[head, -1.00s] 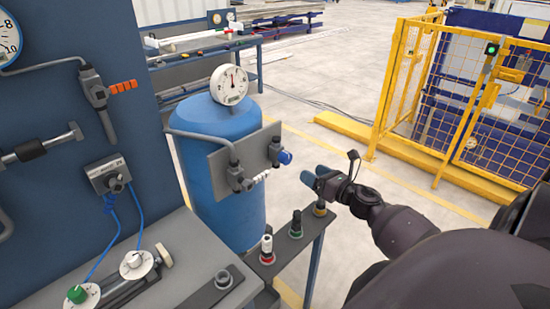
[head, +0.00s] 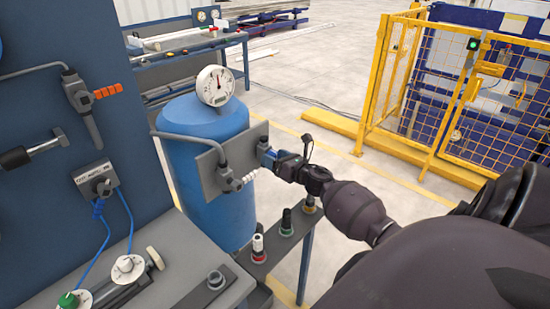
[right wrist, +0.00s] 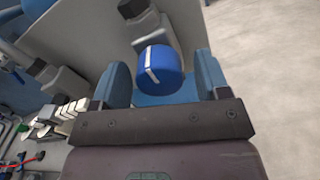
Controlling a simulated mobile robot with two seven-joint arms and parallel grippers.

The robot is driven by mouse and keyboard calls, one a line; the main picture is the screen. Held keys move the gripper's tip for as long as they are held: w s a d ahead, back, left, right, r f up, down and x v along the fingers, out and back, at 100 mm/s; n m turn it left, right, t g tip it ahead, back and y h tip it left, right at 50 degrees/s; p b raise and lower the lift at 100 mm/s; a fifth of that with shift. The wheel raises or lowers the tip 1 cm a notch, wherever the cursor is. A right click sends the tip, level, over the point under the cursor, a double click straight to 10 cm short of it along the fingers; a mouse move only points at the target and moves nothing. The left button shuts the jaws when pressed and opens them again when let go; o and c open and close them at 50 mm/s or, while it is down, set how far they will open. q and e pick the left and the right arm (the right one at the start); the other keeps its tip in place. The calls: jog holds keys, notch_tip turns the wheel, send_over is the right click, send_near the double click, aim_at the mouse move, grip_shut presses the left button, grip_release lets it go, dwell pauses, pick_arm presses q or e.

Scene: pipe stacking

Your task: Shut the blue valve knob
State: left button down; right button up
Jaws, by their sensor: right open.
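The blue valve knob (right wrist: 158,69) has a white stripe and sits on a dark valve body on the grey plate (head: 210,172) of the blue tank. In the right wrist view it lies between the two blue fingers of my right gripper (right wrist: 160,85), with gaps visible on both sides. The gripper is open around the knob. In the head view my right gripper (head: 272,160) is at the plate's right side and hides most of the knob. My left gripper is not in view.
A white valve handle (head: 250,176) is on the same plate, left of the gripper. A round gauge (head: 215,86) tops the blue tank (head: 190,118). A narrow stand (head: 270,262) with several small knobs is below my arm. A yellow fence (head: 440,100) is at the right.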

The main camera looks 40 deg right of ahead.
jog(key=shift+w, duration=0.1)
jog(key=shift+c, duration=0.2)
jog(key=c, duration=0.9)
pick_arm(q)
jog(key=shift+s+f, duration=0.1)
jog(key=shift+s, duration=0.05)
